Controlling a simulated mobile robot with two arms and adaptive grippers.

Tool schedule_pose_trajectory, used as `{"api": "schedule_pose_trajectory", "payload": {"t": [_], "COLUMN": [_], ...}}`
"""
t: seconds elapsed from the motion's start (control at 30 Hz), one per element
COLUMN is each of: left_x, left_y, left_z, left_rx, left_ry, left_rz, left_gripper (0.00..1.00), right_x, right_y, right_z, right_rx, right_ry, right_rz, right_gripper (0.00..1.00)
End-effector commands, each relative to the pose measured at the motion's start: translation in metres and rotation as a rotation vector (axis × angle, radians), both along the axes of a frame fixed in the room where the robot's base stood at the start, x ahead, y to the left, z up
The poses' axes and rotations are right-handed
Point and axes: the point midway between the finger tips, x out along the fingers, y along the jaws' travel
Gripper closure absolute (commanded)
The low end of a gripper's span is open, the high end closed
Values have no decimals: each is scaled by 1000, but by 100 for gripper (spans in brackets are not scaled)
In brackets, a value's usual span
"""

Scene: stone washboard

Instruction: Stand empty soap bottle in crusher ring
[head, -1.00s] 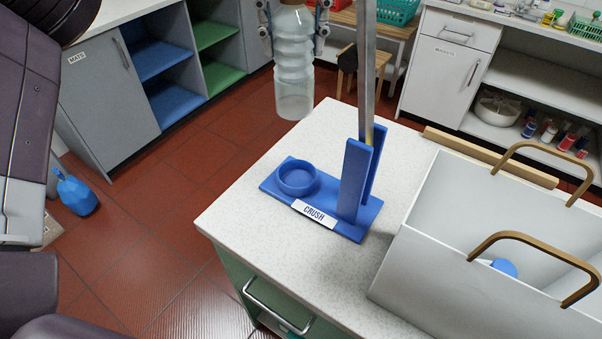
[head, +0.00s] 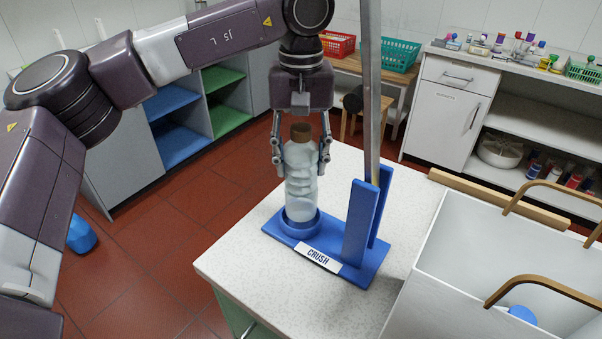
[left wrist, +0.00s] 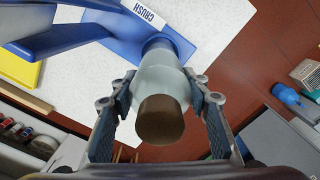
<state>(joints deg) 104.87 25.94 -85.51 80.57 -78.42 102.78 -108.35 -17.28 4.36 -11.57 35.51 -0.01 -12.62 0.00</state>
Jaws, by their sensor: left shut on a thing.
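The clear soap bottle (head: 301,180) with a brown cap stands upright, its lower end at the round blue crusher ring (head: 303,228) on the crusher's blue base. The ring's front wall hides the bottle's bottom edge. My left gripper (head: 301,168) comes from above and is shut on the bottle's upper body, below the cap. In the left wrist view, the bottle (left wrist: 160,85) is between both fingers, with the brown cap toward the camera and the blue ring (left wrist: 165,42) around its far end. My right gripper is not in view.
The crusher's blue uprights (head: 361,222) and metal lever (head: 371,100) stand just right of the bottle. A white box (head: 440,240) with wooden handles is at the right of the counter (head: 245,280). The counter's front left is clear.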

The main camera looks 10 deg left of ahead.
Motion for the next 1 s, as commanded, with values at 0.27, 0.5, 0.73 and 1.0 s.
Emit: {"api": "schedule_pose_trajectory", "payload": {"t": [0.27,0.5,0.73,1.0], "left_x": [0,0,0,0], "left_y": [0,0,0,0], "left_z": [-35,-36,-37,-37], "left_rx": [-1,0,0,0], "left_ry": [2,1,1,1], "left_rz": [1,1,1,1], "left_gripper": [74,74,41,39], "right_x": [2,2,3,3], "right_y": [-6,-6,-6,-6], "right_z": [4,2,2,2], "right_rx": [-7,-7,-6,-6], "right_ry": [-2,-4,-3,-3], "right_rz": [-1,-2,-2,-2], "right_gripper": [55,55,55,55]}}
